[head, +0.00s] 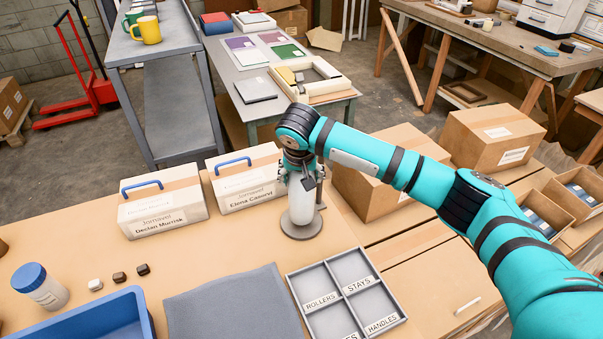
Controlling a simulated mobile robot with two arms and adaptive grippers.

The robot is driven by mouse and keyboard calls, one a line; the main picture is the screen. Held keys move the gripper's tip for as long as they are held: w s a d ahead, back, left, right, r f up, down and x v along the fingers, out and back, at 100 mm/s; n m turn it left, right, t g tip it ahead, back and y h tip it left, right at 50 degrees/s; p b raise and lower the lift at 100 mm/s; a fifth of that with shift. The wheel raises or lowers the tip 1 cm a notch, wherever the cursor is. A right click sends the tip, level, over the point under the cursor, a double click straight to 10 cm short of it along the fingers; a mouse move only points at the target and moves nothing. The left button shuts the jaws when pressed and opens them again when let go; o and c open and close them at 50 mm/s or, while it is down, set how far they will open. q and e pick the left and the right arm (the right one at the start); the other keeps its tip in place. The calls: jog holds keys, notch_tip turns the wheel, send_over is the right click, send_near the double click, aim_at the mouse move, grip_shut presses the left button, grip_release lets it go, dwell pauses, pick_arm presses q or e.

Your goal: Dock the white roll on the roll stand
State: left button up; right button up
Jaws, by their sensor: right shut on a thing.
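The white roll (301,207) stands upright near the back edge of the bench, right of the two white boxes. The roll stand (301,231) shows as a grey round base under the roll. The roll's lower end appears over the middle of that base; whether it is fully seated I cannot tell. My right gripper (301,184) comes down from above and is shut on the roll's upper part, which its fingers and wrist partly hide. My left gripper is out of view.
White handled boxes (162,206) (247,180) stand left of the roll, and a cardboard carton (375,185) is close on its right. A compartment tray (345,296), grey mat (232,306), blue bin (95,318) and blue-lidded jar (40,286) lie in front. Bare bench lies between.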

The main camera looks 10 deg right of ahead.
jog(key=shift+r, duration=0.15)
jog(key=shift+f, duration=0.65)
dwell(0.4)
jog(key=o, duration=1.4)
jog(key=shift+o, duration=0.6)
jog(key=shift+s, duration=0.1)
jog(key=shift+s+r+p, duration=0.1)
jog(key=shift+r+p, duration=0.5)
jog(key=shift+p, duration=0.15)
jog(key=p+v, duration=0.7)
jog(key=p, duration=0.1)
jog(key=shift+s+a+r+p, duration=0.1)
jog(key=shift+s+r+p, duration=0.1)
jog(key=shift+p, duration=0.15)
jog(key=shift+p+v, duration=0.85)
jog(key=shift+v, duration=0.25)
